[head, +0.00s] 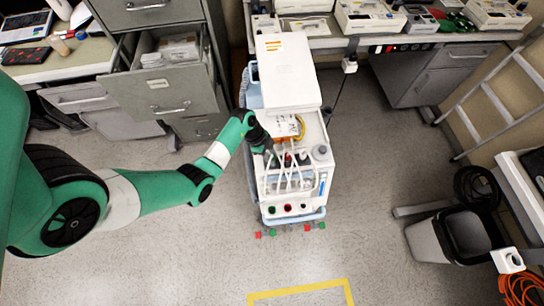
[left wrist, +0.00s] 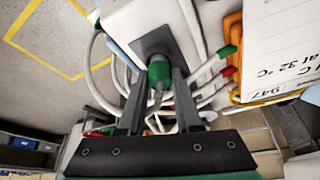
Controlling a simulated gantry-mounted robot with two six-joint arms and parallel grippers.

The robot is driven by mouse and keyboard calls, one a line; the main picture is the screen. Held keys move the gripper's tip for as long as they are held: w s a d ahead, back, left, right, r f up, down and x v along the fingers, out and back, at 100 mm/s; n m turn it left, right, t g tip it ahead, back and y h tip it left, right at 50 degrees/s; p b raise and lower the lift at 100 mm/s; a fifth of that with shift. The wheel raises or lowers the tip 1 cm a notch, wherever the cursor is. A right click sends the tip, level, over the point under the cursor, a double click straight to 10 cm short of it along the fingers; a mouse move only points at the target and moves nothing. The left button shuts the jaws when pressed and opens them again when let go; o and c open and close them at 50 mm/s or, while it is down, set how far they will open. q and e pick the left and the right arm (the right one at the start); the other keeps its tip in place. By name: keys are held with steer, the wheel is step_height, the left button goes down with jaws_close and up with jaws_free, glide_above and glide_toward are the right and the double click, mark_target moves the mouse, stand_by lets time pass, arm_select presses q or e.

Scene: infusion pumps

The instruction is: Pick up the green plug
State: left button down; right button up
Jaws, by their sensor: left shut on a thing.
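My left gripper (head: 262,143) reaches in from the left to the cables on top of the white pump cart (head: 294,95). In the left wrist view, the left gripper (left wrist: 159,78) is shut on the green plug (left wrist: 158,70), which lies between its fingers. The plug is in front of a dark square plate (left wrist: 163,40) on a white surface; I cannot tell whether it touches the plate. Another green connector (left wrist: 228,51) and a red connector (left wrist: 228,71) lie to the right, apart from the fingers. My right gripper is not in view.
White cables (left wrist: 104,75) run close around the gripper. A labelled white sheet (left wrist: 282,45) is at the right of the wrist view. A grey cabinet with an open drawer (head: 160,90) stands left of the cart.

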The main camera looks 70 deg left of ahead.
mark_target(272, 156)
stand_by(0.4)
arm_select(q)
steer(key=shift+r+p, duration=0.35)
steer(key=shift+r, duration=0.1)
step_height(272, 156, up, 3)
steer(key=shift+f+p, duration=0.1)
steer(key=shift+p, duration=0.85)
steer(key=s+d+r+p, duration=0.7)
steer(key=s+d+r, duration=0.1)
steer(key=s, duration=0.3)
steer(key=shift+d+r+p, duration=0.35)
steer(key=shift+r, duration=0.3)
